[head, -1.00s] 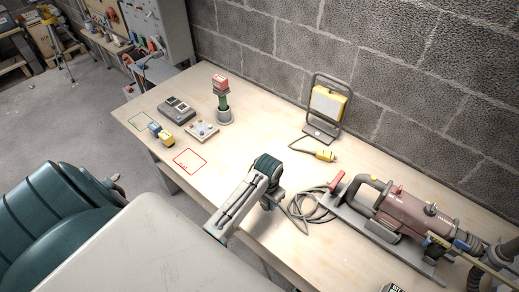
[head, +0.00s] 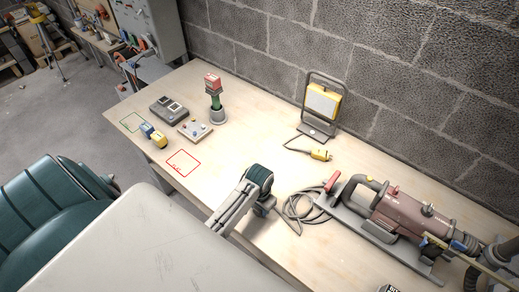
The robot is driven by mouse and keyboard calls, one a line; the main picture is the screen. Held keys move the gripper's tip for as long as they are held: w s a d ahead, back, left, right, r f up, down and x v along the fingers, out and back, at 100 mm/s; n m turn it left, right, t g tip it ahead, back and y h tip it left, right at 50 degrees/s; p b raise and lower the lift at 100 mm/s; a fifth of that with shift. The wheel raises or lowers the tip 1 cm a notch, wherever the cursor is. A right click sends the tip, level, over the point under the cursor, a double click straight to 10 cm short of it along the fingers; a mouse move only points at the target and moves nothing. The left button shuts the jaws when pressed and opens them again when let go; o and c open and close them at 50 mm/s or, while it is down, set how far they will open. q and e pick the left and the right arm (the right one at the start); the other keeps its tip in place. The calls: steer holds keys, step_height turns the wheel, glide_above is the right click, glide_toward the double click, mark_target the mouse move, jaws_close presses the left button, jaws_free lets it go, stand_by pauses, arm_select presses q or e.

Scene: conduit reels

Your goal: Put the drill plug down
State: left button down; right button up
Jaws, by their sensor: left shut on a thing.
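My left gripper (head: 266,206) is over the middle of the workbench, low near the wood. Its jaws point down and are mostly hidden behind my own wrist. It is shut on the drill plug, of which I can make out almost nothing. A grey drill cable (head: 300,207) lies in loops just right of the gripper and runs to the red-brown drill (head: 400,215) on its grey base. I cannot tell whether the plug touches the bench. My right gripper is not in view.
The bench (head: 225,160) is bare between the gripper and the red outlined square (head: 183,163). A work lamp (head: 322,102) with a yellow plug (head: 321,155) stands behind. Blue (head: 147,130) and yellow (head: 159,141) plugs, a socket box (head: 169,110), a switch panel (head: 195,130) and a red-topped green post (head: 215,100) stand left.

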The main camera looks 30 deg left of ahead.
arm_select(q)
steer(key=shift+w+f, duration=0.15)
steer(key=shift+f, duration=0.05)
steer(key=c, duration=0.9)
jaws_free()
steer(key=shift+w+a+f, duration=0.1)
steer(key=shift+w, duration=0.05)
steer(key=shift+c, duration=0.2)
steer(key=shift+r, duration=0.3)
step_height(320, 180, up, 12)
steer(key=b, duration=0.3)
steer(key=shift+f, duration=0.2)
steer(key=shift+r, duration=0.5)
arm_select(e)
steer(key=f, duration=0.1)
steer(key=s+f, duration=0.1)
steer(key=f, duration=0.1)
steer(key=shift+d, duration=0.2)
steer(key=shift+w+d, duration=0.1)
